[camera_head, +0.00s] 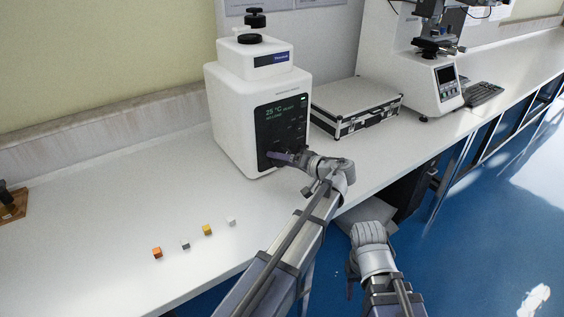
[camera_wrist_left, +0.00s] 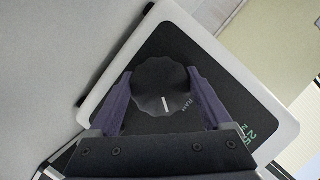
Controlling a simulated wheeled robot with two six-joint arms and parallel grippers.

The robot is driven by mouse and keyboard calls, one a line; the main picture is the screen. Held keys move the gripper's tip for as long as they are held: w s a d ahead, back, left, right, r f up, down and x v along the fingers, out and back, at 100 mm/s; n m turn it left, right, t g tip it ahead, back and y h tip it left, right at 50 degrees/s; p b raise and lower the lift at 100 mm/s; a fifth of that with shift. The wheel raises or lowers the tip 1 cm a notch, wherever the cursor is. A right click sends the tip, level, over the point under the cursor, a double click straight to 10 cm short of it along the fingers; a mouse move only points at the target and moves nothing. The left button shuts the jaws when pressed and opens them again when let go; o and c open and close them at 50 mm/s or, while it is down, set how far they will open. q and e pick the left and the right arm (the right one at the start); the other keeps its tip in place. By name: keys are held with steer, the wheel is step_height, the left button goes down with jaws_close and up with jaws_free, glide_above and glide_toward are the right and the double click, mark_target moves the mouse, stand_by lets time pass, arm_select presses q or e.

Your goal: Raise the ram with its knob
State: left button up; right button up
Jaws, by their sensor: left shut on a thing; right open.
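The knob (camera_wrist_left: 160,88) is dark, round and scalloped, with a white line on its face and the word RAM beside it. It sits on the black front panel of the white tester (camera_head: 229,117). My left gripper (camera_head: 285,157) reaches the lower part of that panel. In the left wrist view, its purple fingers (camera_wrist_left: 161,100) are on both sides of the knob and shut on it. In the head view the gripper hides the knob. My right gripper (camera_head: 368,234) is open and empty, low in front of the bench edge.
Several small cubes (camera_head: 207,230) lie on the white bench left of my left arm. A silver case (camera_head: 356,101) stands right of the tester, with another machine (camera_head: 424,84) and a keyboard (camera_head: 484,94) beyond. The bench front between cubes and tester is clear.

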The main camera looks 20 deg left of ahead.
stand_by(0.4)
arm_select(q)
steer(key=o, duration=1.2)
steer(key=shift+c, duration=0.2)
steer(key=p+v, duration=0.2)
steer(key=v, duration=0.5)
steer(key=shift+d, duration=0.4)
steer(key=shift+s, duration=0.15)
